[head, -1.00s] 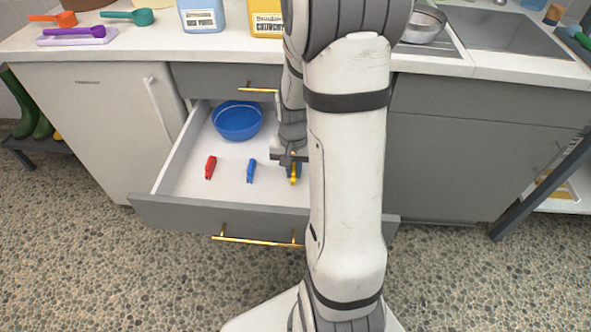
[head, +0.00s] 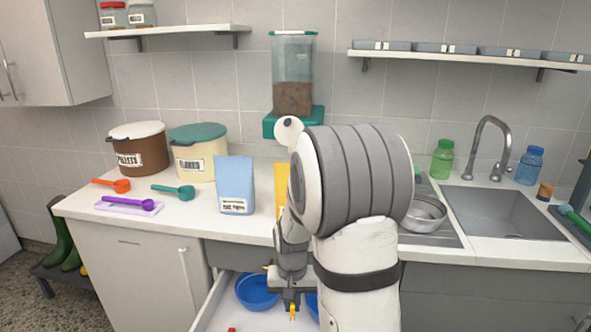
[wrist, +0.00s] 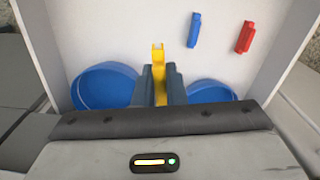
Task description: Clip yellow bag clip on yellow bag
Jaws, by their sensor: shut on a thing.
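My gripper (head: 292,303) is shut on the yellow bag clip (head: 293,313), which points down above the open drawer. In the wrist view the yellow clip (wrist: 158,58) sits between the two dark fingers. The yellow bag (head: 281,188) stands upright on the counter, right of the blue bag (head: 235,185); my arm covers most of it. My gripper is below and in front of the bag, apart from it.
The open drawer (head: 207,305) holds two blue bowls (wrist: 106,87), a blue clip (wrist: 194,30) and a red clip (wrist: 244,37). Scoops (head: 173,191) and tubs (head: 200,152) stand left on the counter. A metal bowl (head: 425,214) and the sink (head: 510,212) are right.

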